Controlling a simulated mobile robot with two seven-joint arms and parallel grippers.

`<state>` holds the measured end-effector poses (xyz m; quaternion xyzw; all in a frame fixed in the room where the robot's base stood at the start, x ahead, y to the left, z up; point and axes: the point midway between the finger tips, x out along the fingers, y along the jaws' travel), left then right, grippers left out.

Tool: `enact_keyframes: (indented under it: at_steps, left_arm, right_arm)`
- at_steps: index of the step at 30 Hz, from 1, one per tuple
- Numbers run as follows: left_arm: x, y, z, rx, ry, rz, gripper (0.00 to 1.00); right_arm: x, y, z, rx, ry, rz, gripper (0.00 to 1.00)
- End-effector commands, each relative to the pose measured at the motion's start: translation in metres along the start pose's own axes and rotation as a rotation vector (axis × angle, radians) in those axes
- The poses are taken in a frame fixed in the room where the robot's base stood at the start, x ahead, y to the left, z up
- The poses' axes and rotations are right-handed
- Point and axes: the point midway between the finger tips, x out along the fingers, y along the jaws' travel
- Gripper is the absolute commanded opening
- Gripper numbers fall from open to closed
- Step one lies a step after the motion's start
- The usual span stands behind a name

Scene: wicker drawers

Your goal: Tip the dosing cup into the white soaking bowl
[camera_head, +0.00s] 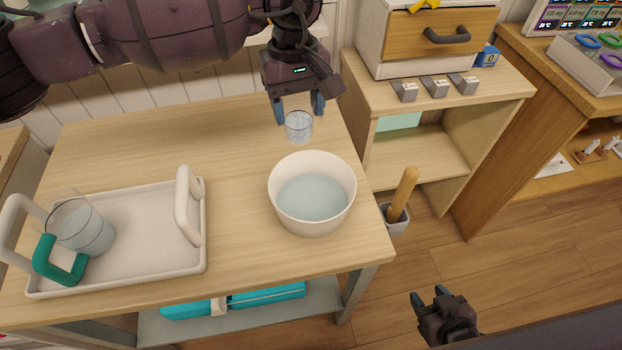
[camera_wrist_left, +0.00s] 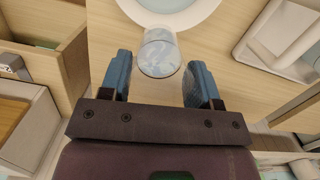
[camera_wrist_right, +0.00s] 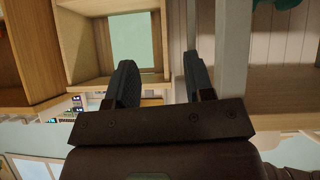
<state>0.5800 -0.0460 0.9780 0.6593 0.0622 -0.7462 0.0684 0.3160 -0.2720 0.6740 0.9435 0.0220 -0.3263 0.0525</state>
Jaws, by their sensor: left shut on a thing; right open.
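The dosing cup (camera_head: 299,127), a small clear tumbler, is between the fingers of my left gripper (camera_head: 300,108), which is shut on it. It looks about upright, just behind the rim of the white soaking bowl (camera_head: 313,222). The left wrist view also shows the cup (camera_wrist_left: 159,54) between the blue fingertips, with part of the bowl (camera_wrist_left: 170,15) beyond it. The bowl stands at the table's right side and holds pale bluish water. I cannot tell how much liquid the cup holds. My right gripper (camera_head: 432,300) is open and empty, low at the right beside the table.
A white tray (camera_head: 150,270) with raised handles lies on the table's left, holding a clear jug (camera_head: 88,232) with a teal handle. The table between tray and bowl is clear.

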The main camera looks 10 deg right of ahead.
Motion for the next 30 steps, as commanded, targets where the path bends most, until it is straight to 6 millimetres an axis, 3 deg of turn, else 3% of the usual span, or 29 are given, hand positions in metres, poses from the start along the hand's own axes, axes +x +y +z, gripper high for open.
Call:
enact_keyframes:
  at_steps: [6,15,30]
  left_arm:
    - [0.027,0.005,-0.010,0.245,0.004,-0.030,0.31]
    - [0.029,0.007,-0.014,0.465,0.004,-0.056,0.31]
    - [0.028,0.007,-0.014,0.518,0.012,-0.064,0.31]
  right_arm:
    - [0.001,0.000,-0.015,-0.002,0.021,-0.002,0.48]
    - [-0.002,0.000,-0.017,-0.001,0.020,0.000,0.48]
    - [-0.004,0.000,-0.013,0.003,0.009,0.002,0.48]
